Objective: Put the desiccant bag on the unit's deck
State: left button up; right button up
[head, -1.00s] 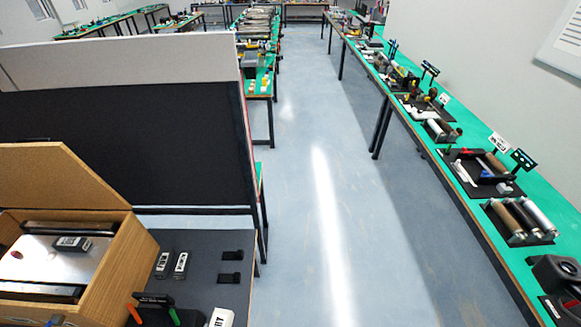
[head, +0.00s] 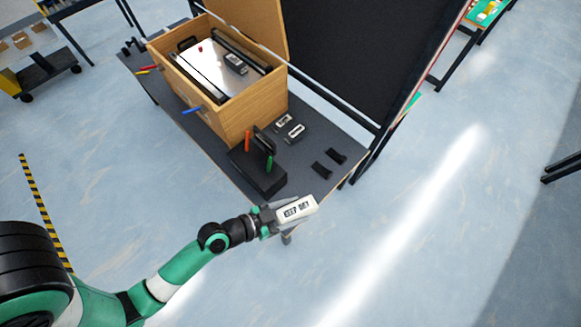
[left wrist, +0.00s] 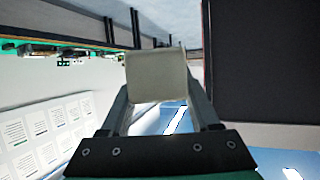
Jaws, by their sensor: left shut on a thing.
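The white desiccant bag (head: 297,209), printed "KEEP DRY", is held in my left gripper (head: 283,214) near the front corner of the dark table. In the left wrist view the bag (left wrist: 157,75) sits between the two fingers of the gripper (left wrist: 160,90), its plain side showing. The unit with its silver deck (head: 207,67) lies inside the open wooden crate (head: 240,115), back and left of the bag. A small red knob and a dark labelled block (head: 235,64) are on the deck. My right gripper is not in view.
Two labelled blocks (head: 290,127) and two black pieces (head: 327,163) lie right of the crate. The crate's raised lid (head: 255,22) and a dark partition stand behind.

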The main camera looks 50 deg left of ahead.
pick_arm(q)
jog(key=s+a+f+n+y+b, duration=0.1)
jog(key=a+f+b, duration=0.2)
jog(key=f+b, duration=0.7)
jog(key=s+a+f+n+y+b, duration=0.1)
jog(key=a+f+y+b, duration=0.1)
jog(key=f+b, duration=0.9)
jog(key=s+a+f+n+y+b, duration=0.1)
jog(key=a+f+b, duration=0.4)
jog(key=f+b, duration=0.6)
notch_tip(320, 180, down, 5)
jog(key=shift+s+f+n+y, duration=0.1)
jog(key=shift+s+n+y, duration=0.1)
jog(key=shift+n+y, duration=0.15)
jog(key=shift+a, duration=0.1)
jog(key=shift+b, duration=0.3)
